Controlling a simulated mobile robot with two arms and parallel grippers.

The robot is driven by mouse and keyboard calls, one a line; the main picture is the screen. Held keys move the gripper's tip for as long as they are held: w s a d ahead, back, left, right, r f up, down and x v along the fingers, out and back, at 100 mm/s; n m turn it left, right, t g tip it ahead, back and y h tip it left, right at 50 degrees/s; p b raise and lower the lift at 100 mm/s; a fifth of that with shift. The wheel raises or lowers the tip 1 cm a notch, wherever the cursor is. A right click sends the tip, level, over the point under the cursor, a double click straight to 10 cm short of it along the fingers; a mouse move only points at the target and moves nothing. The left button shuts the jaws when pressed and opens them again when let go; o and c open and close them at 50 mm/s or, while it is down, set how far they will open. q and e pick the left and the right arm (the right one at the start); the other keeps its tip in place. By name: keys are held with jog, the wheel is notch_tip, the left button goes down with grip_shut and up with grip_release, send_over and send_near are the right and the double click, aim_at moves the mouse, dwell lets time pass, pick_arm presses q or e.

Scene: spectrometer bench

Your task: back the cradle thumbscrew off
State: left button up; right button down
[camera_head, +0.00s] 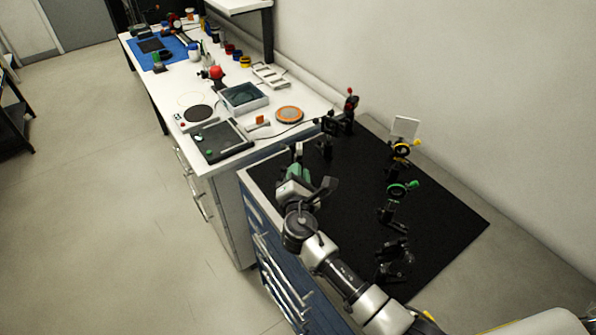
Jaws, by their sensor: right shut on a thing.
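My right gripper (298,172) is over the left edge of the black breadboard (350,185), at the end of my arm from the lower right. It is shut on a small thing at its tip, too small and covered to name. The cradle and its thumbscrew cannot be told apart for sure. Dark mounts stand along the board: one with a green ring and knob (397,190), one with a yellow ring and knob (402,148), one with a red knob (350,104), and a low dark one (391,257). My left gripper is not in view.
A white bench (300,92) adjoins the board's far end. It holds a dark flat device (221,141), a grey tray (243,97), an orange disc (289,114) and a blue mat (160,53). A wall stands to the right.

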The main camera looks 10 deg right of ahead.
jog(key=shift+f+n, duration=0.1)
jog(key=shift+n, duration=0.2)
jog(key=c, duration=1.1)
grip_release()
jog(key=shift+s, duration=0.1)
jog(key=shift+b+v, duration=1.35)
jog(key=shift+v, duration=4)
